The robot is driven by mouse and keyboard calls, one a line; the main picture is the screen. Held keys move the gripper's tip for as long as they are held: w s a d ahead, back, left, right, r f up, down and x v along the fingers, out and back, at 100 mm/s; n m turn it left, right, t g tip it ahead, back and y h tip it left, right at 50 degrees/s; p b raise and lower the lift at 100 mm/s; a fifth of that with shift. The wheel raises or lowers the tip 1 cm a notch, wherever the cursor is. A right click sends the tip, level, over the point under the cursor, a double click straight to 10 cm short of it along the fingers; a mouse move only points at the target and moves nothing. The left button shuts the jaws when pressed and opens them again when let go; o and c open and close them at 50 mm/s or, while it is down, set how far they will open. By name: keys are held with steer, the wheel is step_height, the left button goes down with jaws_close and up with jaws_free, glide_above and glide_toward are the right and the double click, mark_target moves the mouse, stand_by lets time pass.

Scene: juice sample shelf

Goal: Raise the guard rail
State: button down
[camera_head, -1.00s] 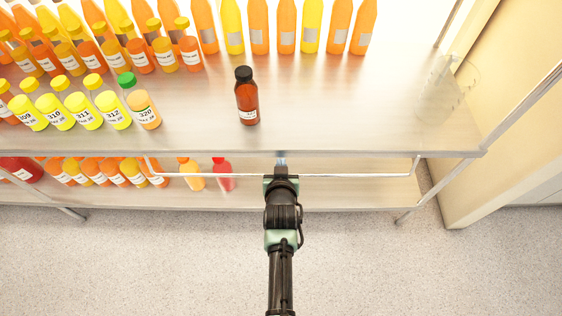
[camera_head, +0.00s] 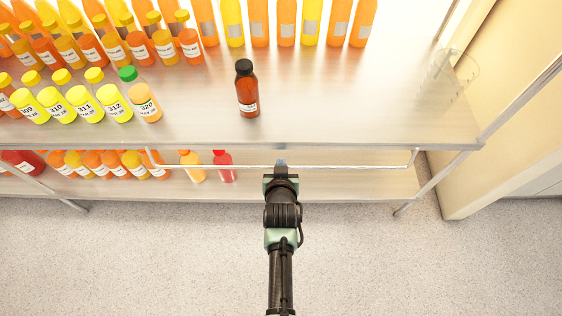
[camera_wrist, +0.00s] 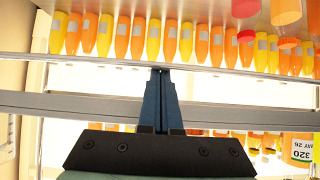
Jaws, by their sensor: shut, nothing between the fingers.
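The guard rail (camera_head: 220,167) is a thin metal wire bar along the front of the upper shelf. In the head view it hangs just below and in front of the shelf edge, with short bent ends at left and right. My gripper (camera_head: 281,163) is shut and empty, at about the middle of the rail, its fingertips overlapping the rail in this view. In the wrist view the shut blue fingers (camera_wrist: 160,76) point up, with their tips close to a thin light bar (camera_wrist: 90,61) that appears to be the rail. I cannot tell whether they touch it.
The upper shelf (camera_head: 340,110) holds a dark brown bottle (camera_head: 246,90), several juice bottles at left and back, and a clear beaker (camera_head: 440,85) at right. A lower shelf (camera_head: 330,185) holds more bottles. A wall stands at right; the floor (camera_head: 150,260) in front is clear.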

steer(key=shift+s+r+g+p, duration=0.25)
steer(key=shift+g+p, duration=0.35)
steer(key=shift+p, duration=0.4)
